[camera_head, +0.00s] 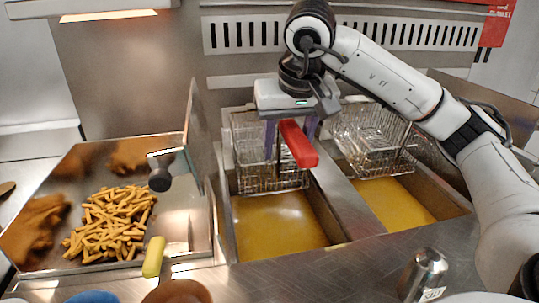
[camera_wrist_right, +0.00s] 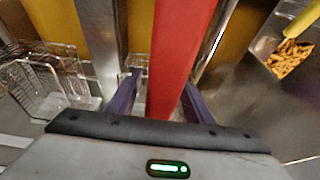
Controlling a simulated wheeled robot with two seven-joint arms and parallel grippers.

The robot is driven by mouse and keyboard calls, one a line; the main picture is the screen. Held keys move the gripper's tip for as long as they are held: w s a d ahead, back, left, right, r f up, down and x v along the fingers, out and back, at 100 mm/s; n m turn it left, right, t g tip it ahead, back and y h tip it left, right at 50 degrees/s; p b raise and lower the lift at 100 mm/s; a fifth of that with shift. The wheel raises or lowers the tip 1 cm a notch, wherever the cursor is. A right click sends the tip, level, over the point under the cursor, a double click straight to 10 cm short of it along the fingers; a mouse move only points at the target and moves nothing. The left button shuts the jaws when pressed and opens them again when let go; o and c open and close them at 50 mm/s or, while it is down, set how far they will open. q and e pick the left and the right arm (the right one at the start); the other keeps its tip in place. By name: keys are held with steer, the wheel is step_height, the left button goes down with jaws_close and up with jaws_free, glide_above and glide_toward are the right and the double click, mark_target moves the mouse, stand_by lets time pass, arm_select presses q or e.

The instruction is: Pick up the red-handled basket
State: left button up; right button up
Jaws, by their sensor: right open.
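The red handle (camera_head: 299,143) belongs to a wire basket (camera_head: 268,150) that hangs at the back of the left fryer vat, above the yellow oil. My right gripper (camera_head: 290,131) is over this handle, with its purple fingers on either side of it. In the right wrist view the red handle (camera_wrist_right: 180,50) runs between the two open fingers (camera_wrist_right: 162,98), closer to the finger on the right. The fingers are not closed on it. Part of the basket is hidden behind my gripper. My left gripper is not in view.
A second wire basket (camera_head: 373,137) hangs over the right vat (camera_head: 394,203). A metal divider separates the vats. At left is a steel tray (camera_head: 188,215) with fries (camera_head: 110,222) and a yellow-handled tool (camera_head: 154,257). A metal shaker (camera_head: 423,275) stands on the front counter.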

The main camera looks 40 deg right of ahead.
steer(key=shift+f, duration=0.1)
jaws_close()
stand_by(0.5)
